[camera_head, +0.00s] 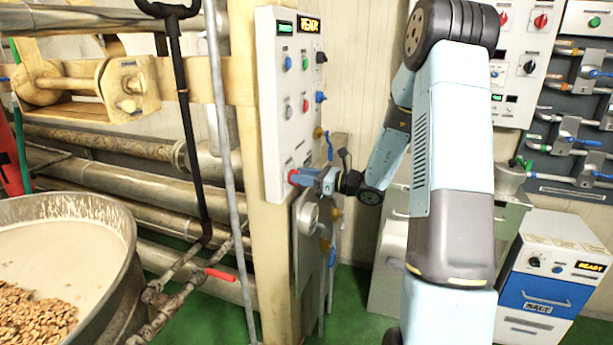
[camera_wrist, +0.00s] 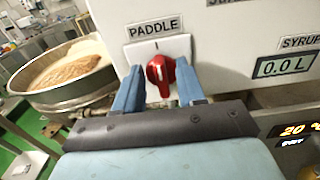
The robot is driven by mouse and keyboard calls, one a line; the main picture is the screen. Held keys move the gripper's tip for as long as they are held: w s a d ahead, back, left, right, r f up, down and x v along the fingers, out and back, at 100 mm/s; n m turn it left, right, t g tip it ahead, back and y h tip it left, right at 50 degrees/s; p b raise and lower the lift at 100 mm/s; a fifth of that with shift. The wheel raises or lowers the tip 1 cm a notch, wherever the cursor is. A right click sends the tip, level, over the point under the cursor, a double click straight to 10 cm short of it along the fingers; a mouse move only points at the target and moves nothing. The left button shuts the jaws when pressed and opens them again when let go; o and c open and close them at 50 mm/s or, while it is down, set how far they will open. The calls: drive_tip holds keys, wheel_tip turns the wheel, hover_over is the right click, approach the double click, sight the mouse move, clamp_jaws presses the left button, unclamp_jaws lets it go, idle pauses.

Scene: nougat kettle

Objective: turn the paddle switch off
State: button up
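The paddle switch (camera_wrist: 160,72) is a red rotary knob on a white plate, under a label reading PADDLE (camera_wrist: 155,28). A small mark "I" shows above the knob, and its grip looks roughly upright. In the head view the red knob (camera_head: 292,177) sits low on the white control panel (camera_head: 272,130). My gripper (camera_wrist: 158,88) has its two blue fingers apart, one on each side of the knob. The right finger looks very close to it; I cannot tell if it touches. In the head view my gripper (camera_head: 312,178) is right at the panel face.
A large kettle (camera_head: 125,215) with cream mass and nuts stands at left. Other knobs and buttons sit higher on the panel. Valves and pipes (camera_head: 326,245) run right beside the post. A syrup display (camera_wrist: 285,65) is right of the switch. A blue-and-white salt cabinet (camera_head: 545,285) stands at right.

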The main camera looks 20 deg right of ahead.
drive_tip(key=shift+w+a, duration=0.2)
drive_tip(key=shift+a, duration=0.15)
clamp_jaws()
